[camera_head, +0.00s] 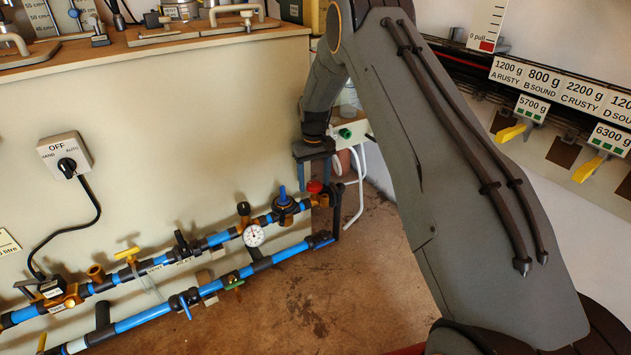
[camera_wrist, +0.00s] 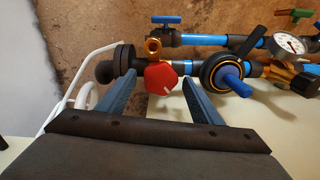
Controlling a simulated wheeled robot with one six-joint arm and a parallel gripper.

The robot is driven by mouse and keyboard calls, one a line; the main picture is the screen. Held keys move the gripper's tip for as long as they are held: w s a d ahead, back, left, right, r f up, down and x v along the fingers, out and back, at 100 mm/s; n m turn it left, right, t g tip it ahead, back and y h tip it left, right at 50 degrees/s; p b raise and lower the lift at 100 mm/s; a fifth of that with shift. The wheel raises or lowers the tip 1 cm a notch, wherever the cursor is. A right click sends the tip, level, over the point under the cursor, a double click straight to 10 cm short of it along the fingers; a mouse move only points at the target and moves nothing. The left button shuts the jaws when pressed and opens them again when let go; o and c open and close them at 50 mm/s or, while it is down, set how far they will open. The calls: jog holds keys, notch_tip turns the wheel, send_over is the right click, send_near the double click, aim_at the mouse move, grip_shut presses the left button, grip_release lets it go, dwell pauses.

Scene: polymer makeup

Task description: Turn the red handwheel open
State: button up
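The red handwheel (camera_head: 314,187) sits at the right end of the upper pipe, on the low pipework. In the wrist view the red handwheel (camera_wrist: 161,76) has a pale mark on its face and sits on a brass valve body (camera_wrist: 153,47). My gripper (camera_head: 318,168) is just above the handwheel in the head view. In the wrist view my gripper (camera_wrist: 160,92) is open, with one blue-grey finger on each side of the handwheel. The left finger lies near the dark pipe end. I cannot tell whether either finger touches the wheel.
A blue-handled round valve (camera_wrist: 232,80) stands close to the right finger. A pressure gauge (camera_head: 254,236) and a yellow-handled valve (camera_head: 127,253) are further left in the head view. A white hose (camera_head: 353,190) hangs beside the pipe end. The floor in front (camera_head: 330,290) is clear.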

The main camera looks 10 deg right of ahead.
jog(key=c, duration=1)
jog(key=shift+r+n+p, duration=0.1)
jog(key=shift+n+p, duration=0.6)
jog(key=shift+n, duration=0.4)
jog(key=shift+n+p, duration=0.4)
jog(key=shift+n, duration=0.9)
jog(key=o, duration=1.1)
jog(key=shift+d, duration=0.1)
jog(key=shift+c, duration=0.2)
